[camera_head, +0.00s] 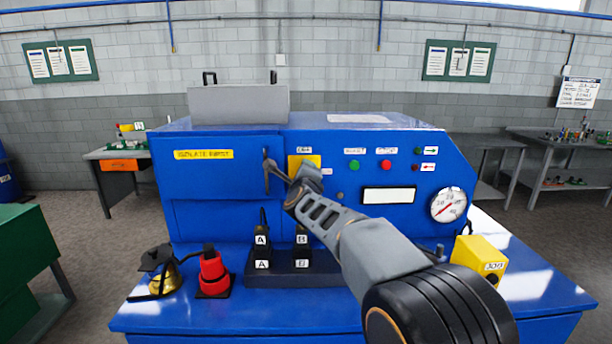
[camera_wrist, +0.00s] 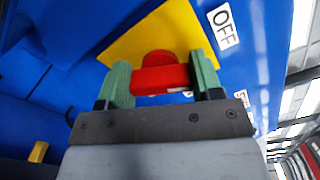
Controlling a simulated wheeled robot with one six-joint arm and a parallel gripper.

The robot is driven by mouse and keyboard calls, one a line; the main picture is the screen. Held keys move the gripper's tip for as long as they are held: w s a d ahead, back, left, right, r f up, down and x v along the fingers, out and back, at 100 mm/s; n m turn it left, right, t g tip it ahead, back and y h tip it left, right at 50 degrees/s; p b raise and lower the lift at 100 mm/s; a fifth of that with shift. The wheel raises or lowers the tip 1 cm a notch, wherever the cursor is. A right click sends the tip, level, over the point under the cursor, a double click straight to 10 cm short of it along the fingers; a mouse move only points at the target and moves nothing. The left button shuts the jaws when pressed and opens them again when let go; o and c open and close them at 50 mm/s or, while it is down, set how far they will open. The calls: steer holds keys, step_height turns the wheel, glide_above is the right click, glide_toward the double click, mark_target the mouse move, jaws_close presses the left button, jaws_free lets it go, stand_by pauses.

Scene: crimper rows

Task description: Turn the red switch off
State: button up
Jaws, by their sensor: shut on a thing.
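The red switch (camera_wrist: 160,76) sits on a yellow plate (camera_wrist: 150,38) on the blue machine front. In the wrist view its red bar lies crosswise between the two green fingers of my gripper (camera_wrist: 162,80), which is shut on it. A white OFF label (camera_wrist: 222,26) is beyond the right finger. In the head view the yellow plate (camera_head: 297,160) shows above my gripper (camera_head: 297,181), which hides the red switch there. A second white label by the right finger is mostly hidden.
Left of my gripper is a panel with a dark handle (camera_head: 266,171). To the right are a green button (camera_head: 354,166), a red button (camera_head: 386,165) and a gauge (camera_head: 449,204). On the ledge below stand a black lettered block (camera_head: 290,281), a red object (camera_head: 213,272) and a yellow box (camera_head: 480,258).

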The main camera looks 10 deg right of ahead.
steer(key=n, duration=0.4)
steer(key=shift+n+p, duration=0.4)
steer(key=shift+f+n, duration=0.1)
steer(key=shift+n, duration=0.2)
steer(key=o, duration=0.9)
steer(key=s+a, duration=0.1)
steer(key=s, duration=0.3)
steer(key=s+b, duration=0.1)
steer(key=s, duration=0.4)
steer(key=s+a, duration=0.1)
steer(key=s, duration=0.3)
steer(key=shift+s+a+b, duration=0.25)
steer(key=shift+a+b, duration=0.1)
